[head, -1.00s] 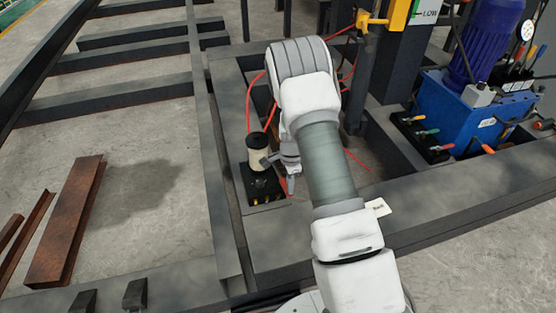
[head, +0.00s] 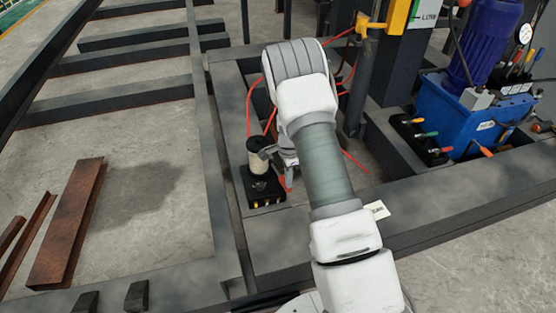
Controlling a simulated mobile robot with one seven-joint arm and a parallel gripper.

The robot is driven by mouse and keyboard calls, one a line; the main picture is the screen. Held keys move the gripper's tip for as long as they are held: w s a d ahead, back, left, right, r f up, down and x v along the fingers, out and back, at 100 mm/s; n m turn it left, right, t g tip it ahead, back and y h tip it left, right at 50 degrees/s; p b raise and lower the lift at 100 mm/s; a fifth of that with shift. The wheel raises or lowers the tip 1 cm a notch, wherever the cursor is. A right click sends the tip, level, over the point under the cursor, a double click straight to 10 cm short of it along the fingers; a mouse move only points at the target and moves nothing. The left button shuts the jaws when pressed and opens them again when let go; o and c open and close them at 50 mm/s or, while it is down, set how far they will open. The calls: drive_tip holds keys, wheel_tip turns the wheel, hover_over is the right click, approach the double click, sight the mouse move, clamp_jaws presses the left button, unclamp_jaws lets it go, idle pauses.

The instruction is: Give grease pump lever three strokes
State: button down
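The grease pump (head: 258,164) stands on the dark steel frame left of my arm. It has a pale cylindrical reservoir with a black cap on a black base block, with brass fittings along the front. A small red part (head: 288,184) shows just right of the base; it may be the lever's end, but most of the lever is hidden. My gripper (head: 270,153) is at the right side of the reservoir, partly hidden by my own wrist. I cannot tell if it touches the pump or whether its fingers are open or shut.
Red hoses (head: 250,108) run behind the pump. A blue hydraulic unit (head: 475,112) with coloured valve handles stands at the right. A dark post with a yellow bracket (head: 398,16) rises behind my arm. Rusty steel pieces (head: 68,222) lie on the open floor at left.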

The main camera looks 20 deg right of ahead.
drive_tip(key=w+r+p, duration=0.3)
drive_tip(key=w+r, duration=0.2)
drive_tip(key=r, duration=0.2)
drive_tip(key=shift+r, duration=0.4)
drive_tip(key=shift+s+f, duration=0.1)
drive_tip(key=shift+s, duration=0.05)
drive_tip(key=shift+s+f, duration=0.4)
drive_tip(key=shift+f, duration=0.05)
drive_tip(key=shift+s+f, duration=0.5)
drive_tip(key=shift+f, duration=0.1)
idle(0.4)
drive_tip(key=shift+s+f+b, duration=0.3)
drive_tip(key=shift+s+f, duration=0.1)
drive_tip(key=shift+f, duration=0.05)
